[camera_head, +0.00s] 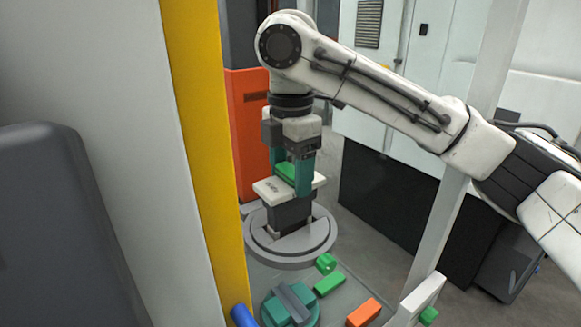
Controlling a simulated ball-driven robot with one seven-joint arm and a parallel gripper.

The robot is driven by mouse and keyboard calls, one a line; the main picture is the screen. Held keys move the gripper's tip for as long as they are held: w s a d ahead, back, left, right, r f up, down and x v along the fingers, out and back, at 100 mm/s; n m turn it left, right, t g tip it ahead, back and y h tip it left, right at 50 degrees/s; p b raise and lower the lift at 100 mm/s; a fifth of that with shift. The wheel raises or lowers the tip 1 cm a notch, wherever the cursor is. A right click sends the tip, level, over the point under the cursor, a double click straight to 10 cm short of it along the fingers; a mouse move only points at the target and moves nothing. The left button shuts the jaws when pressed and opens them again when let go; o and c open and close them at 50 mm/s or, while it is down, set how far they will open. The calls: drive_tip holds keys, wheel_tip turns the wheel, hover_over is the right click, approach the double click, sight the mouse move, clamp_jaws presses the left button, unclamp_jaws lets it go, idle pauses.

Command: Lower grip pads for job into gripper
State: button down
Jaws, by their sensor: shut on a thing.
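My gripper (290,178) points straight down in the middle of the view, with teal fingers on either side of a green block (285,171). It is shut on the green block. The block is at the level of a white plate (272,190) on top of a dark grey body (291,215); I cannot tell whether it touches the plate. The dark body stands upright on a round grey flange (310,240). My fingers hide part of the block and plate.
Below lie a green cylinder (326,263), a green block (330,284), an orange block (363,312), a blue cylinder (243,316) and a teal round part with a grey bar (290,302). A yellow post (207,150) stands left, and a white post (437,235) right.

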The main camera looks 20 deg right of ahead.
sight(291, 208)
drive_tip(key=shift+f+b, duration=0.7)
drive_tip(key=shift+f, duration=1.15)
drive_tip(key=shift+f, duration=0.25)
drive_tip(key=shift+f+b, duration=0.65)
drive_tip(key=shift+f, duration=1.2)
drive_tip(key=shift+c, duration=0.4)
unclamp_jaws()
wheel_tip(291, 208, up, 11)
drive_tip(key=shift+f, duration=0.1)
